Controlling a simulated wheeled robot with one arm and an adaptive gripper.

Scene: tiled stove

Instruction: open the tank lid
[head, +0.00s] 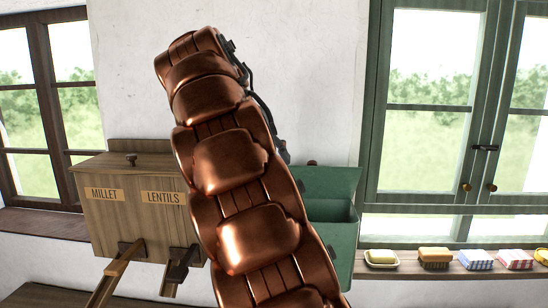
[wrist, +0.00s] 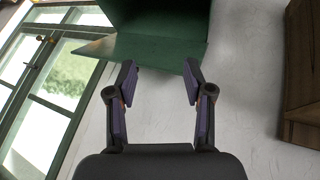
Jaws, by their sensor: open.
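The green tank (head: 342,248) hangs or stands against the white wall, partly behind my arm in the head view. Its green lid (head: 325,182) appears raised at a slant, with a dark opening below it. In the wrist view the tank (wrist: 165,16) is at the top, and the lid (wrist: 110,47) shows as a flat green panel sticking out to the left. My gripper (wrist: 160,76) is open and empty, its fingertips pointing at the green panel near its edge. I cannot tell whether they touch it. In the head view my arm hides the gripper.
A wooden bin (head: 125,215) labelled MILLET and LENTILS stands left of my arm. A green-framed window (head: 372,120) is on the right. Its sill (head: 400,271) bears a butter dish (head: 382,258), a sponge-like block (head: 435,256) and checked packets (head: 475,259). White wall lies between.

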